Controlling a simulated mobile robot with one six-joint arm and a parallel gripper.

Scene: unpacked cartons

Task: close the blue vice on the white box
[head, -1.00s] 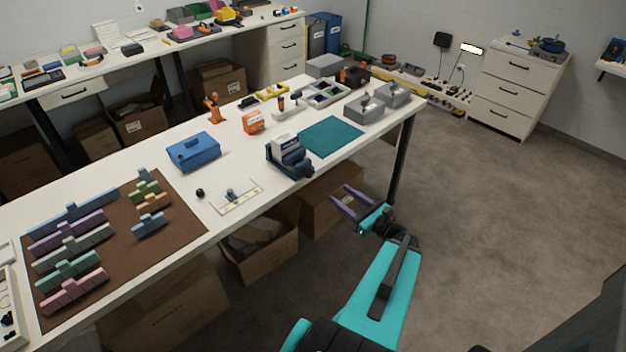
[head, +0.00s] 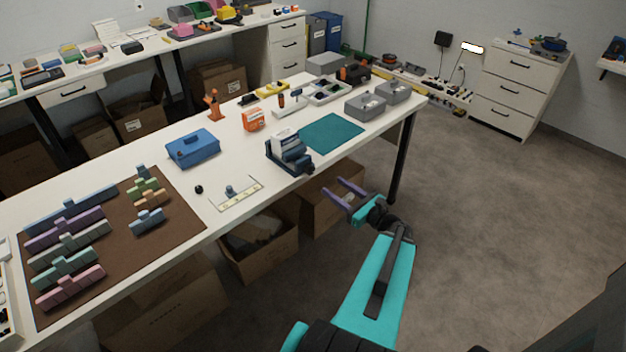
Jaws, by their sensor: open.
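The blue vice (head: 290,165) stands near the front edge of the white table, right of the middle. The white box (head: 288,138) sits upright in it, its top part showing above the jaws. Whether the jaws touch the box I cannot tell. A dark knob or handle end shows at the vice's lower right. My gripper (head: 338,192) is open and empty, in front of the table edge, to the right of and lower in the picture than the vice. Its two purple fingers point up and left and touch nothing.
A teal mat (head: 332,132) lies right of the vice, with grey boxes (head: 365,106) beyond it. A blue toolbox (head: 193,148) and a ruled plate (head: 236,194) are to the left. An open carton (head: 327,200) stands under the table edge. The floor at right is clear.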

